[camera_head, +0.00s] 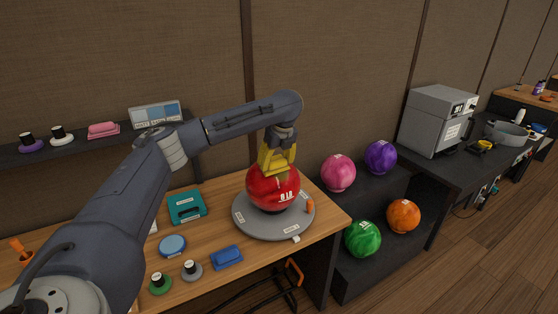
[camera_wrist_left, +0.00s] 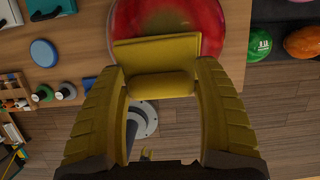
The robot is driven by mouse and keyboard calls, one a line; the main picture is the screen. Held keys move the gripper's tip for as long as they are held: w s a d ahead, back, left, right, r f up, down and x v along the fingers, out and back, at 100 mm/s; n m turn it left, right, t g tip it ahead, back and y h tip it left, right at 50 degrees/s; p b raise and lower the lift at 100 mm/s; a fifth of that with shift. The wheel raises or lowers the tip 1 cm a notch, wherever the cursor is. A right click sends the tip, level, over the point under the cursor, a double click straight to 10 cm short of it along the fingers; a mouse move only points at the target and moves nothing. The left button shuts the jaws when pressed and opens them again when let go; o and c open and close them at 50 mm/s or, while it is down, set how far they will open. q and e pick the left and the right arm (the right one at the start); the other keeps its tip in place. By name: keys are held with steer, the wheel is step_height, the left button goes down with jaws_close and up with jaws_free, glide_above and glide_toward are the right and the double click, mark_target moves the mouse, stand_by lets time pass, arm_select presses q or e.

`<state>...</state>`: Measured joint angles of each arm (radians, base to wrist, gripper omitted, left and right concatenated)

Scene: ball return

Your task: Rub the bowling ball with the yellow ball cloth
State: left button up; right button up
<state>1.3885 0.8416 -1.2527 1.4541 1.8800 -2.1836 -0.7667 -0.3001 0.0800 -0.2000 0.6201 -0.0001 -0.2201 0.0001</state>
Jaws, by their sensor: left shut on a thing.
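The red bowling ball (camera_head: 262,193) sits on a round grey turntable (camera_head: 245,219) on the wooden table. My left gripper (camera_head: 277,172) is above the ball and points down at its top. In the left wrist view, the gripper (camera_wrist_left: 161,82) is shut on the yellow ball cloth (camera_wrist_left: 158,52), which lies between its fingers. The cloth is against or just above the red ball (camera_wrist_left: 185,17); I cannot tell if they touch. In the head view the cloth is hard to tell from the yellow fingers.
On the table are a teal holder (camera_head: 187,207), a blue disc (camera_head: 172,246), a blue block (camera_head: 227,257) and small spools. Pink (camera_head: 338,173), purple (camera_head: 381,157), green (camera_head: 363,239) and orange (camera_head: 403,216) balls sit on a dark rack to the right.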

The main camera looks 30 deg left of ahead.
mark_target(283, 158)
arm_select(q)
steer(key=shift+v, duration=3)
steer(key=shift+v, duration=1.45)
steer(key=shift+w+d+f, duration=0.2)
steer(key=shift+w+f, duration=0.1)
steer(key=shift+w, duration=0.3)
steer(key=shift+w+d+f, duration=0.25)
steer(key=shift+w+f, duration=0.1)
steer(key=shift+w, duration=0.25)
steer(key=shift+x, duration=2.75)
